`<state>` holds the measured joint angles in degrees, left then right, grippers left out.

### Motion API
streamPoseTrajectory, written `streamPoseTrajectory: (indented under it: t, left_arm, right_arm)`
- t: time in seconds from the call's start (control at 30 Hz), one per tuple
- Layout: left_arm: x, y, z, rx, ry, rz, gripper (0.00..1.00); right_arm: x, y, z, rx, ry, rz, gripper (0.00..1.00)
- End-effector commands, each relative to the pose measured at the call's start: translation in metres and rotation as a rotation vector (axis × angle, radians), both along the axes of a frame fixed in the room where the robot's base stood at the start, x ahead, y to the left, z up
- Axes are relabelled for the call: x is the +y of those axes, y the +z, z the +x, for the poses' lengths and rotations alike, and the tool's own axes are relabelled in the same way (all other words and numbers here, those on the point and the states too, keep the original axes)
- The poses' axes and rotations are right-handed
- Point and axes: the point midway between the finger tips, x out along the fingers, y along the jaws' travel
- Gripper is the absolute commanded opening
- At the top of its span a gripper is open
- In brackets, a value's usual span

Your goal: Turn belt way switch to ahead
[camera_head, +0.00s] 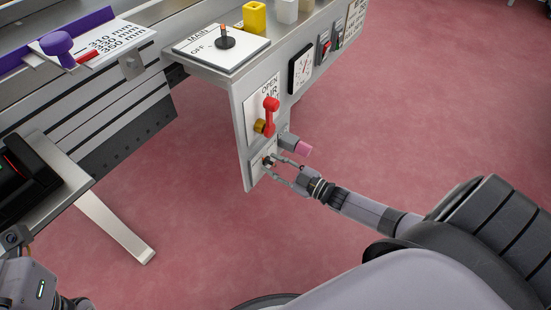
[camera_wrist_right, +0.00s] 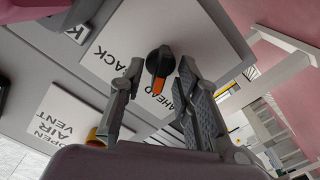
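The belt way switch (camera_wrist_right: 160,62) is a black knob with an orange pointer on a white plate (camera_wrist_right: 125,35). The plate carries the words BACK and AHEAD. The pointer aims down in the wrist view, beside the word AHEAD. My right gripper (camera_wrist_right: 160,70) is open, with one finger on each side of the knob and small gaps visible. In the head view my right gripper (camera_head: 280,168) is at the lower plate of the panel, where the switch is mostly hidden. Part of my left gripper (camera_head: 35,283) shows at the lower left, its fingertips not clearly visible.
Above the switch is a red lever (camera_head: 270,112) on the OPEN AIR VENT plate. A pink-ended knob (camera_head: 304,149) sticks out beside my right gripper. A MAIN switch (camera_head: 226,40) stands on top, and a dial (camera_head: 301,67) is farther along. Open floor lies to the right.

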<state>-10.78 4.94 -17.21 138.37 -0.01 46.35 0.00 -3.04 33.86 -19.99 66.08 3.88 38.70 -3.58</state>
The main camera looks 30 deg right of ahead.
Motion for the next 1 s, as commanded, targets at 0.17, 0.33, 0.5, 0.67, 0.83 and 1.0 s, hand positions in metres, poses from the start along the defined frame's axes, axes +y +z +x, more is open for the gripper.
streamPoseTrajectory:
  t: [0.17,0.33,0.5,0.67,0.83,1.0]
  left_arm:
    - [0.0,0.0,0.001,-0.001,0.002,0.002,0.0]
    - [0.0,0.0,0.0,0.001,0.001,0.0,0.0]
    - [0.0,0.0,0.0,0.001,0.001,-0.001,0.0]
    - [0.0,0.0,0.0,0.002,0.0,-0.002,0.0]
    - [0.0,0.0,0.0,0.003,0.0,-0.001,0.0]
    - [0.0,0.0,0.0,0.003,0.0,-0.001,0.0]
  right_arm:
    - [-0.002,0.0,-0.003,0.001,-0.001,0.0,0.3]
    - [-0.01,-0.001,-0.025,0.004,-0.001,-0.001,0.3]
    - [-0.024,-0.002,-0.06,0.005,0.001,-0.001,0.3]
    - [-0.036,-0.001,-0.088,0.003,0.0,-0.001,0.3]
    - [-0.044,-0.001,-0.106,0.002,-0.001,0.0,0.3]
    - [-0.046,0.0,-0.111,0.0,0.0,0.001,0.3]
